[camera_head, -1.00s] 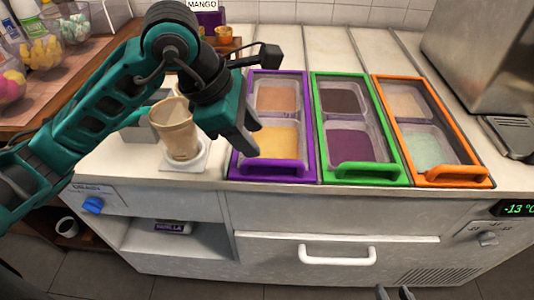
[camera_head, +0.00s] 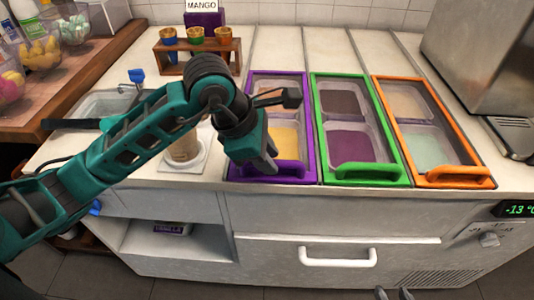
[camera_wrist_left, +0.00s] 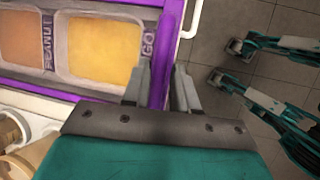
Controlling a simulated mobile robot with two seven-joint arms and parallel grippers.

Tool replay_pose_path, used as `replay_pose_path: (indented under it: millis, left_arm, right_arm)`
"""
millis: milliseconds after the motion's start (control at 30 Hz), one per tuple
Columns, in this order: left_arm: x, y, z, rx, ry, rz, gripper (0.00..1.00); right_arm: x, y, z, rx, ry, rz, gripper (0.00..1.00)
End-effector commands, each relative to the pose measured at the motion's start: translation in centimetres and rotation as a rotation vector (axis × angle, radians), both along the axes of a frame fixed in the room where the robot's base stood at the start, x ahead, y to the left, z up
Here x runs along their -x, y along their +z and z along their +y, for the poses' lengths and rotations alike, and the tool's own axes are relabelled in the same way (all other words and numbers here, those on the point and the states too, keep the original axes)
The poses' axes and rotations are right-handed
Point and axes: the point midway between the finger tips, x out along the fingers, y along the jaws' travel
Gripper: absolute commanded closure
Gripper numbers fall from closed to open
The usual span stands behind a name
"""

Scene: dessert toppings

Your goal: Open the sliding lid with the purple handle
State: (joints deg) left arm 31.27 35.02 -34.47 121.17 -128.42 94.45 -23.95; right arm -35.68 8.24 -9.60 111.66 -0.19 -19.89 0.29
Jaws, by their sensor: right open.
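The sliding lid with the purple handle is a purple-framed glass lid (camera_head: 310,120) over the left freezer well, and it is closed. Tan and yellow tubs show through the glass. The purple handle (camera_head: 287,173) is on its front edge. My left gripper (camera_head: 268,166) is at the handle, pointing down. In the left wrist view, the purple handle (camera_wrist_left: 168,45) runs between the two fingers of the left gripper (camera_wrist_left: 163,85); whether they press on it I cannot tell. My right gripper (camera_head: 395,294) is at the bottom edge, open and empty, away from the lids.
Green (camera_head: 318,110) and orange (camera_head: 456,130) framed lids sit to the right, both closed. A beige cup (camera_head: 183,147) stands left of the purple lid, partly behind my left arm. A wooden rack (camera_head: 183,66) with small cups is behind. A steel machine (camera_head: 478,55) stands at back right.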

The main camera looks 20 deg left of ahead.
Motion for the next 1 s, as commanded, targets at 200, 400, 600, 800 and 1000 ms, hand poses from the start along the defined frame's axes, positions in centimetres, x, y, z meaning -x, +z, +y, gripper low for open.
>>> replay_pose_path:
  millis: [200,400,600,800,1000]
  left_arm:
    - [0.0,0.0,0.0,0.0,0.0,0.0,0.94]
    - [0.0,0.0,0.0,0.0,0.0,0.0,1.0]
    - [0.0,0.0,0.0,0.0,0.0,-0.001,1.0]
    - [-0.3,0.0,0.1,-0.001,0.001,-0.001,1.0]
    - [-2.6,-0.3,0.8,-0.004,0.002,-0.004,1.0]
  right_arm:
    - [0.0,0.1,0.0,-0.001,0.0,-0.003,0.57]
    - [-0.1,0.1,0.0,0.0,0.001,-0.004,0.57]
    - [-0.1,0.1,0.0,-0.001,0.0,-0.004,0.57]
    - [-0.1,0.0,0.0,0.0,-0.001,-0.003,0.57]
    - [-0.1,-1.0,0.0,-0.002,-0.001,0.004,0.57]
